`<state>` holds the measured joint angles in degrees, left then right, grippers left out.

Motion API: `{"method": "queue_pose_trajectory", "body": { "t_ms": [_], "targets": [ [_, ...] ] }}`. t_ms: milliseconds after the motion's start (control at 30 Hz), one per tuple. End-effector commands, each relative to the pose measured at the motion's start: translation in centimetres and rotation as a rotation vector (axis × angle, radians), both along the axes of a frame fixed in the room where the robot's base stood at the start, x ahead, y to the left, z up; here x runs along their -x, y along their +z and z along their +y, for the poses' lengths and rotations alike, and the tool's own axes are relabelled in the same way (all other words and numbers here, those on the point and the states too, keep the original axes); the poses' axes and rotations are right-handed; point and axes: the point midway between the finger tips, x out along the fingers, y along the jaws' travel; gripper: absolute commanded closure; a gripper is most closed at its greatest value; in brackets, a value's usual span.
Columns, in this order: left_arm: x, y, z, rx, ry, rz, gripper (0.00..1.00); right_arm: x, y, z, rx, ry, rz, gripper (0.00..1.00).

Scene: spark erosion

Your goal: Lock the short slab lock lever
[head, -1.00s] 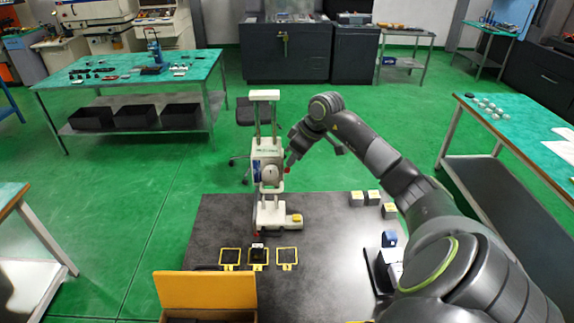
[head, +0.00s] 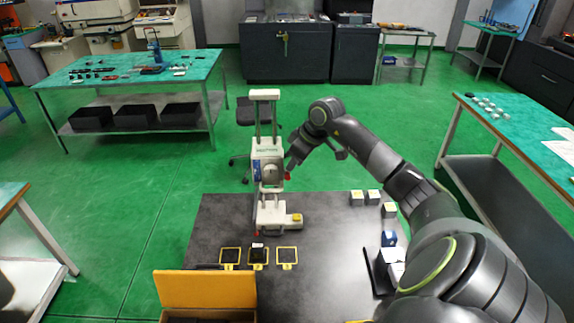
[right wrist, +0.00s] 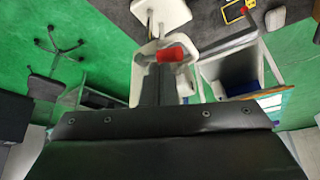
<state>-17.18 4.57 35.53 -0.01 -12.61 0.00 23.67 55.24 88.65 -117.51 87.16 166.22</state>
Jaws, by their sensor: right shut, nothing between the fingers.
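The white press-like machine (head: 267,155) stands upright at the far edge of the dark table. A small red part (head: 288,176), which looks like a lever end, shows at its right side; I cannot tell whether it is the short slab lock lever. My right gripper (head: 289,168) is at this red part, its fingers small and partly hidden. In the right wrist view the shut fingers (right wrist: 160,75) point at the red part (right wrist: 172,54) on the white machine, with no visible gap. The fingers hold nothing. My left gripper is not in view.
Three yellow-edged pads (head: 287,256) lie in front of the machine, the middle one with a small block. An open yellow-lidded box (head: 205,289) is at the near left. Several small blocks (head: 373,197) and a blue item (head: 389,238) are on the right. Mid-table is clear.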

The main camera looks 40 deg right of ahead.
Motion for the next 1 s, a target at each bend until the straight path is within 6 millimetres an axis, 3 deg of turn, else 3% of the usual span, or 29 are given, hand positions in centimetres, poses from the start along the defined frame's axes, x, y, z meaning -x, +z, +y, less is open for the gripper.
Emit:
{"method": "queue_pose_trajectory", "body": {
  "t_ms": [700, 1000],
  "targets": [
    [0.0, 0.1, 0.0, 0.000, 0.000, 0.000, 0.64, 0.0, 5.5, -0.1, 0.002, 0.000, -0.002, 1.00],
    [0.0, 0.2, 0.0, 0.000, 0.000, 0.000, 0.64, 0.0, 5.9, 0.0, 0.001, 0.000, 0.000, 1.00]
  ]
}}
